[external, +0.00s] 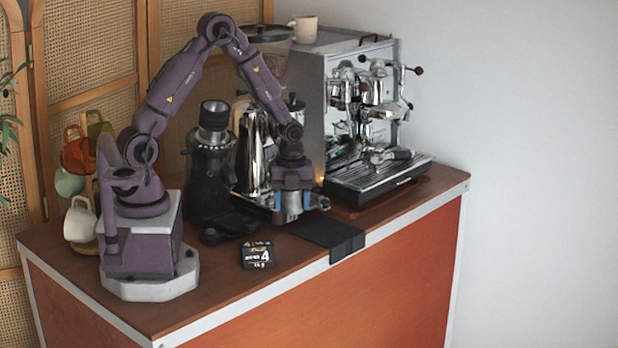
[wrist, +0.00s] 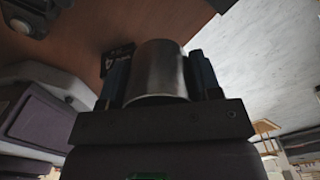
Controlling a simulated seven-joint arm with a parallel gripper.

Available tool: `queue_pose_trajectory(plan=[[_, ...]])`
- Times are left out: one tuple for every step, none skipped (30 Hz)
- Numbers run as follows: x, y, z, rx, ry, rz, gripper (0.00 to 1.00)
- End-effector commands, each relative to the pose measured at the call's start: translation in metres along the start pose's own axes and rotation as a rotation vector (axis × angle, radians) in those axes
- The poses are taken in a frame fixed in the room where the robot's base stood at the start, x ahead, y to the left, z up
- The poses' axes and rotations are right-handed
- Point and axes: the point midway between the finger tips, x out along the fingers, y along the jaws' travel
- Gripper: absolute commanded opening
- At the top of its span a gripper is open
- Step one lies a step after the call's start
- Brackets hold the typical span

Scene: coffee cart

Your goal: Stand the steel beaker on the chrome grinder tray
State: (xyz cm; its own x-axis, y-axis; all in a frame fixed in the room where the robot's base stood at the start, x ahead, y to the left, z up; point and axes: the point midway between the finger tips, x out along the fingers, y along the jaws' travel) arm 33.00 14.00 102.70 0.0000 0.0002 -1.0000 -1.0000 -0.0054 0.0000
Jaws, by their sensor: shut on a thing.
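The steel beaker (wrist: 158,70) is held between my gripper's two fingers. In the wrist view it fills the middle, with a finger against each side. My gripper (external: 291,208) points down with its blue fingers around the beaker, which shows between them in the external view (external: 292,201). The chrome grinder tray (external: 320,202) shows beside and behind the gripper, at the foot of the chrome grinder. The gripper and beaker hide part of the tray. I cannot tell whether the beaker touches it.
The espresso machine (external: 350,110) stands to the right of the grinder. A dark device (external: 210,165) stands to the left. A black mat (external: 330,237) hangs over the front counter edge. A black box marked 4 (external: 257,254) lies in front. Mugs (external: 80,222) hang at the left.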

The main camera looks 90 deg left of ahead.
Motion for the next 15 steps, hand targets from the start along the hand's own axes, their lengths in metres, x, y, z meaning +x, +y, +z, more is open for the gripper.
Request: queue_pose_trajectory(plan=[[0.000,0.000,0.000,0.000,0.000,0.000,0.33],[0.000,0.000,0.000,0.000,0.000,0.000,0.33],[0.000,0.000,0.000,-0.001,0.000,0.000,0.33],[0.000,0.000,0.000,-0.001,0.000,0.000,0.33],[0.000,0.000,0.000,-0.001,0.000,0.000,0.33],[0.002,0.000,0.000,-0.001,0.000,0.001,0.33],[0.004,0.000,0.000,-0.001,0.001,0.001,0.33],[0.008,0.000,-0.001,-0.001,0.002,0.002,0.33],[0.015,0.001,-0.001,-0.001,0.003,0.005,0.33],[0.021,0.001,-0.001,-0.001,0.002,0.005,0.33],[0.027,0.001,-0.001,-0.001,0.003,0.006,0.33],[0.035,0.001,-0.001,-0.002,0.002,0.006,0.33],[0.040,0.001,-0.001,-0.003,0.003,0.005,0.33],[0.045,0.001,-0.001,-0.002,0.002,0.004,0.33],[0.050,0.001,-0.001,-0.002,0.002,0.004,0.33]])
